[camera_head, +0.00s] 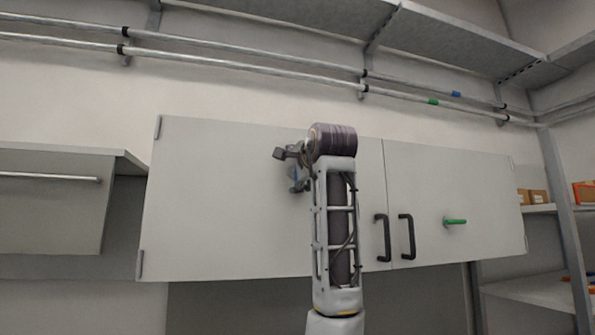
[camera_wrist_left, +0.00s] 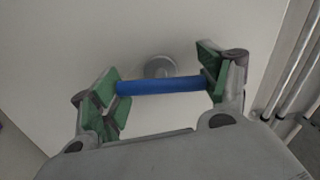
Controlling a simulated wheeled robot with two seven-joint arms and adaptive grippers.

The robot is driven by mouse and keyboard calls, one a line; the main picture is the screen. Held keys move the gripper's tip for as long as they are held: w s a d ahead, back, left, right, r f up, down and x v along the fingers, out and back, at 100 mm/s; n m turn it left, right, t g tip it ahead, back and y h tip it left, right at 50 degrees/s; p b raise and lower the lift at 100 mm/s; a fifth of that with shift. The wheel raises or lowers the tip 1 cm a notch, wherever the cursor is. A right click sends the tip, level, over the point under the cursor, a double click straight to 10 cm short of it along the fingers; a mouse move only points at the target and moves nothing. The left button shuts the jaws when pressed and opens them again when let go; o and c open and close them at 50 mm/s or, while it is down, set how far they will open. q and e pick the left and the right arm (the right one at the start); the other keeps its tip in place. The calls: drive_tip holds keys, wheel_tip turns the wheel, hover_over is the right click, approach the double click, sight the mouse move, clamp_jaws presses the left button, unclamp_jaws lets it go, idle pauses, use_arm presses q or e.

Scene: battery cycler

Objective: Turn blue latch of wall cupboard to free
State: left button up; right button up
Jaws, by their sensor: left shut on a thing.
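The wall cupboard (camera_head: 235,215) has two pale grey doors. Its blue latch (camera_wrist_left: 160,86) is a short bar on a round grey base (camera_wrist_left: 158,66) on the left door. My left gripper (camera_head: 293,167) is at that door, partly hidden behind my own wrist and forearm, so little of the latch shows in the head view. In the left wrist view, the green-padded fingers of my left gripper (camera_wrist_left: 161,84) are shut on the latch, one pad at each end of the bar. The bar lies nearly level in that view. My right gripper is not in view.
A green latch (camera_head: 455,222) sits on the right door. Two dark handles (camera_head: 383,238) (camera_head: 406,237) flank the middle seam, right of my forearm. Pipes (camera_head: 245,68) run along the wall above. Another cabinet (camera_head: 50,205) stands left, and a shelf unit (camera_head: 540,290) right.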

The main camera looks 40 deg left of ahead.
use_arm(q)
drive_tip(key=shift+w+f, duration=0.2)
drive_tip(key=shift+f, duration=0.15)
drive_tip(key=o, duration=1.2)
drive_tip(key=shift+a, duration=0.1)
drive_tip(key=shift+w+a, duration=0.1)
drive_tip(key=shift+r, duration=0.15)
drive_tip(key=shift+s+d, duration=0.3)
drive_tip(key=shift+d, duration=0.2)
drive_tip(key=v, duration=1.1)
